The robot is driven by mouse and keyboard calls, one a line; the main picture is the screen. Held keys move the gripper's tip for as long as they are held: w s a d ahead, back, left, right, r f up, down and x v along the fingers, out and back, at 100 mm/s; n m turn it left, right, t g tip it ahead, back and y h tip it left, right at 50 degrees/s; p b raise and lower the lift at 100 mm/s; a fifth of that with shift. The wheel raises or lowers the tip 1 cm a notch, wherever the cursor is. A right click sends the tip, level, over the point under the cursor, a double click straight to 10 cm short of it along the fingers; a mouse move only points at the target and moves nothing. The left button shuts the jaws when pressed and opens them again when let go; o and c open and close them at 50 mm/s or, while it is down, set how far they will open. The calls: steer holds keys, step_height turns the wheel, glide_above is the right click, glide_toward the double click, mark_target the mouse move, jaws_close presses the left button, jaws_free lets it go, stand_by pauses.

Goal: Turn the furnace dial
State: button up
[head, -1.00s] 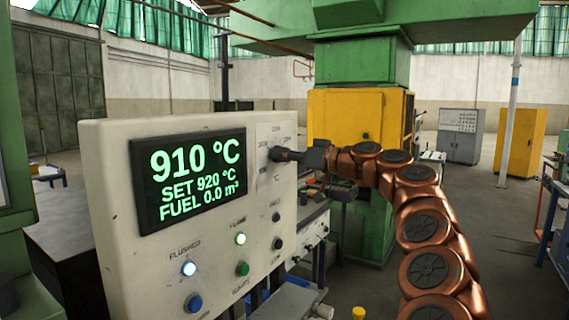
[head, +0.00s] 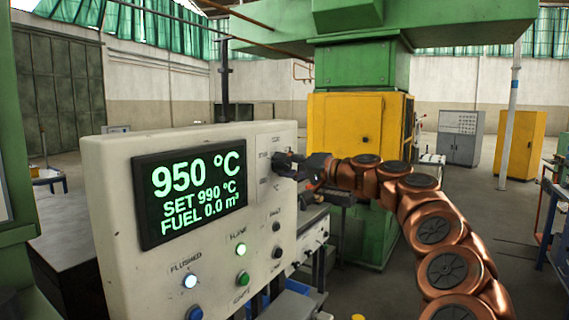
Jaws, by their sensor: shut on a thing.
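The furnace dial (head: 277,161) sits on the upper right of the cream control panel (head: 115,180), on a lighter plate with small markings. It is mostly hidden by my gripper (head: 287,163), which is shut on it from the right. The display (head: 190,188) reads 950 °C, SET 990 °C and FUEL 0.0 m³ in green. My copper arm reaches in from the lower right.
Below the display are a lit white lamp (head: 190,282) by the FLUSHED label, a lit green lamp (head: 241,250), a blue button (head: 194,313), a green button (head: 243,278) and small dark knobs. A yellow cabinet (head: 345,125) stands behind. Floor at right is open.

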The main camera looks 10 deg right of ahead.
steer(key=shift+m, duration=0.3)
stand_by(0.4)
steer(key=o, duration=1.2)
steer(key=shift+c, duration=0.2)
steer(key=v, duration=1.2)
